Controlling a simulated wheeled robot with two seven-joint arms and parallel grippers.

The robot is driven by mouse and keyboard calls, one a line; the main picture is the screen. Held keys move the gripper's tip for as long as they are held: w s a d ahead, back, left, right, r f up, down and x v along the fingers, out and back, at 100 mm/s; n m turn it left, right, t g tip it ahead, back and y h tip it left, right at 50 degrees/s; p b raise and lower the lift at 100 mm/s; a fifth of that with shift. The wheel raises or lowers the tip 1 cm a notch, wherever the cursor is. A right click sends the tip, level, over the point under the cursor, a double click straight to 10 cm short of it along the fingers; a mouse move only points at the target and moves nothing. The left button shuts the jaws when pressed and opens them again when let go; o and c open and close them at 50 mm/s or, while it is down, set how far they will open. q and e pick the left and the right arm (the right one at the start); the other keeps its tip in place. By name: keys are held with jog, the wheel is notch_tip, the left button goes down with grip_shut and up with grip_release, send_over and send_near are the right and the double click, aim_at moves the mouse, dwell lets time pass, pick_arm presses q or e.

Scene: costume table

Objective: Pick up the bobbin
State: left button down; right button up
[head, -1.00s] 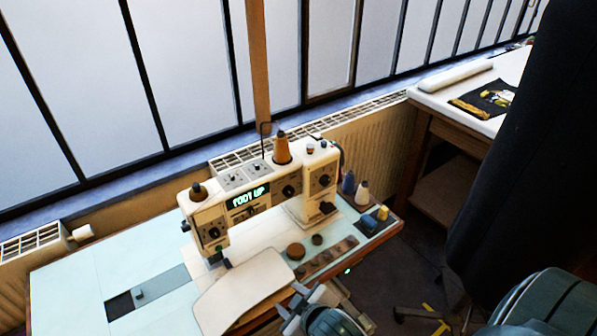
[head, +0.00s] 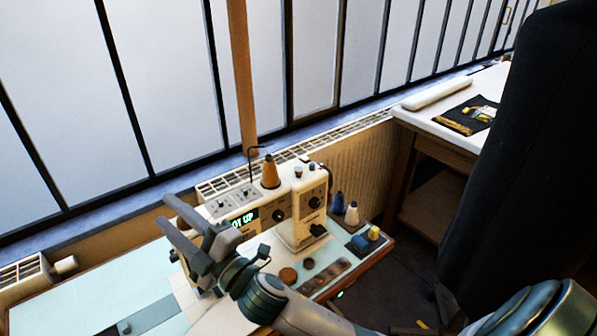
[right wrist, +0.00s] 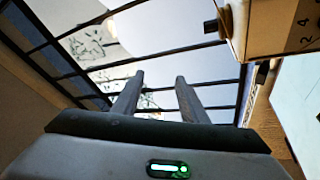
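I cannot tell for sure which small item is the bobbin. Two small round brown pieces, a larger one (head: 289,274) and a smaller one (head: 309,263), lie on the table in front of the sewing machine (head: 305,222), beside a dark strip (head: 326,278) with several discs. My right gripper (head: 166,211) is raised in front of the machine's left part, its fingers pointing up and left. It is open and empty; the right wrist view also shows its parted fingers (right wrist: 156,85). My right arm hides the machine's needle end and part of the tabletop. My left gripper is not in view.
A thread cone (head: 270,172) stands on the machine. Blue (head: 337,203) and cream (head: 352,214) cones stand at its right, near a yellow piece (head: 374,233). A radiator and window lie behind. A white side table (head: 420,117) and dark hanging cloth (head: 520,140) are at right.

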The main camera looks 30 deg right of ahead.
aim_at(299, 171)
jog(key=s+a+r+n+g+y, duration=0.3)
jog(key=a+r+n+g+y, duration=0.8)
jog(key=n, duration=0.8)
jog(key=s+a+f+n+g, duration=0.5)
jog(key=n+g, duration=0.4)
jog(key=n, duration=0.5)
jog(key=w+d+f+n+g+h, duration=0.1)
jog(key=w+d+f+n+h, duration=0.45)
jog(key=d+f+h, duration=0.2)
jog(key=w+d+h, duration=0.2)
jog(key=d, duration=0.2)
jog(key=w+d+n+t+h, duration=0.1)
jog(key=w+d+h, duration=0.1)
jog(key=d+h, duration=0.1)
jog(key=w+d+n+h, duration=0.1)
jog(key=w+d+h, duration=0.1)
jog(key=d, duration=0.4)
jog(key=shift+w+f+t, duration=0.1)
jog(key=shift+w+t, duration=0.05)
jog(key=shift+t, duration=0.15)
jog(key=w+d+r+h, duration=0.1)
jog(key=d+r+h, duration=0.3)
jog(key=d, duration=0.7)
jog(key=w+d+r+m+h, duration=0.1)
jog(key=d+r+h, duration=0.3)
jog(key=d+r, duration=0.4)
jog(key=w+d, duration=0.1)
jog(key=d, duration=0.3)
jog(key=shift+t, duration=0.3)
jog(key=shift+m+h, duration=0.25)
